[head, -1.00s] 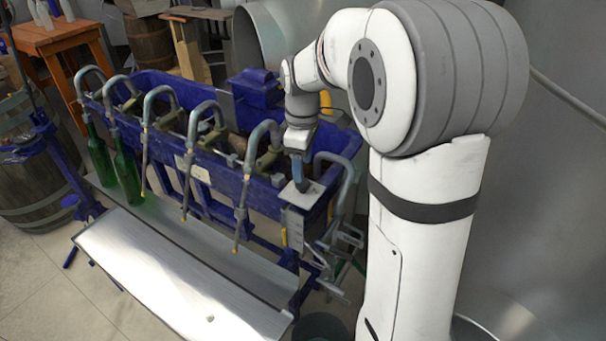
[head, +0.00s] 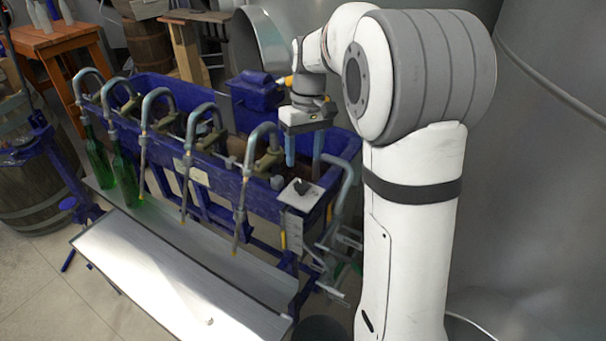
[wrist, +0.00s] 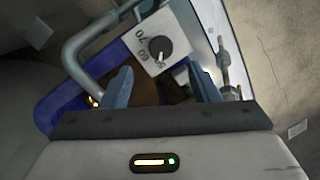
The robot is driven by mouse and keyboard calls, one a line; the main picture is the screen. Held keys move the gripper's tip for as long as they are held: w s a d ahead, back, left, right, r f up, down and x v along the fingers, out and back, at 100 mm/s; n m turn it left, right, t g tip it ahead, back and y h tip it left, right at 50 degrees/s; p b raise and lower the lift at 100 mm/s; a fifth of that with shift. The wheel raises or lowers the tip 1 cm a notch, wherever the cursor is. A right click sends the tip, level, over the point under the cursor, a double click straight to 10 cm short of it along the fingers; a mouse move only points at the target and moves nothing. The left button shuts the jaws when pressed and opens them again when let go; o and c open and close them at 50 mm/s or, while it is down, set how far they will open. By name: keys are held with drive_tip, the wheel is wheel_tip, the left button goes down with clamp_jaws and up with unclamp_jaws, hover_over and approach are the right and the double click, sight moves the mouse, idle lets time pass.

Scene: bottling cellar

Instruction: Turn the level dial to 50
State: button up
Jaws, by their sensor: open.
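The level dial (head: 302,186) is a small black knob on a pale plate at the right end of the blue filling trough. In the wrist view the dial (wrist: 159,48) shows beyond the fingers, with 60 and 70 legible on its plate (wrist: 178,30). Another numeral beside the knob and the exact pointer setting are hard to read. My gripper (head: 302,148) is above and behind the dial, apart from it. In the wrist view my gripper (wrist: 160,86) has its blue fingers spread with nothing between them.
A metal tray (head: 165,270) lies in front. A large steel tank (head: 550,180) stands at the right.

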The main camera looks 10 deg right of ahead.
sight(302, 184)
drive_tip(key=f+m, duration=0.2)
drive_tip(key=m, duration=0.1)
drive_tip(key=f+m+g+y, duration=0.1)
drive_tip(key=f+m, duration=0.2)
drive_tip(key=m, duration=0.1)
drive_tip(key=f+m+g, duration=0.1)
drive_tip(key=f+m, duration=0.1)
drive_tip(key=m, duration=0.2)
drive_tip(key=shift+s+a+f+y, duration=0.2)
drive_tip(key=shift+s+a+y, duration=0.05)
drive_tip(key=shift+s+y, duration=0.1)
drive_tip(key=shift+c, duration=0.3)
